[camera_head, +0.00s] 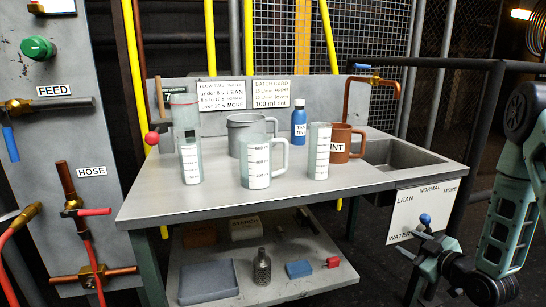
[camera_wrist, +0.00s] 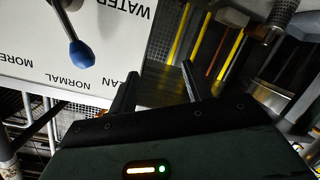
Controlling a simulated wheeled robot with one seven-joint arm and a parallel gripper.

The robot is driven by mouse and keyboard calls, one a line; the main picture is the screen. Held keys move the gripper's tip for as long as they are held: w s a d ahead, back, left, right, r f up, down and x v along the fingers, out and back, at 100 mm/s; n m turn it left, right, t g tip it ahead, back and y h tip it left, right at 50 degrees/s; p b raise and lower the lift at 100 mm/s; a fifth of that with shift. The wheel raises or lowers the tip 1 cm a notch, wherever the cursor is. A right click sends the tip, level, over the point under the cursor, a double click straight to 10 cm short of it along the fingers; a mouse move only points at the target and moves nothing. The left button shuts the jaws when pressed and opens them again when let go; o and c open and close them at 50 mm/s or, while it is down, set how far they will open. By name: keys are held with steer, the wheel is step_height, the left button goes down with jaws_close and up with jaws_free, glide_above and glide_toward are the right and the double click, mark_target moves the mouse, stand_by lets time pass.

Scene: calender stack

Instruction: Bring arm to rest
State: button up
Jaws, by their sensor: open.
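My gripper (camera_wrist: 160,75) is open, with two dark fingers spread and nothing between them in the wrist view. In the head view my arm hangs at the right, its end low in front of the table's right corner. A white WATER panel (camera_head: 405,208) marked LEAN, NORMAL and MORE is beside it. The panel's lever has a blue knob (camera_head: 425,219). In the wrist view, upside down, the blue knob (camera_wrist: 81,54) is left of the fingers and apart from them.
The grey table (camera_head: 200,215) holds clear measuring vessels (camera_head: 258,165), a grey pot (camera_head: 240,125), a blue bottle (camera_head: 298,122) and a brown mug (camera_head: 345,150). A sink (camera_head: 405,155) is at its right. A dark rail (camera_head: 480,100) stands near my arm.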

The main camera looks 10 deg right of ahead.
steer(key=a+r+g+y, duration=0.1)
steer(key=a+r+g, duration=0.25)
steer(key=a, duration=0.75)
steer(key=a+r+g, duration=0.2)
steer(key=a+g, duration=0.2)
steer(key=a, duration=0.6)
steer(key=s+a+r+g+h, duration=0.1)
steer(key=s+a+r+g, duration=0.1)
steer(key=s+a, duration=0.5)
steer(key=s+a+r+g, duration=0.2)
steer(key=s+r+g, duration=0.1)
steer(key=s, duration=0.7)
steer(key=s+a+r+g+h, duration=0.1)
steer(key=s+a+r+g, duration=0.1)
steer(key=s+a, duration=0.5)
steer(key=s+d+r+p, duration=0.1)
steer(key=r+p, duration=1.4)
steer(key=s+d+r+p, duration=0.1)
steer(key=s+r+p, duration=0.1)
steer(key=r+p, duration=1.3)
steer(key=shift+s+d+r+g+p, duration=0.15)
steer(key=shift+s+r+g+p, duration=0.2)
steer(key=shift+r, duration=0.3)
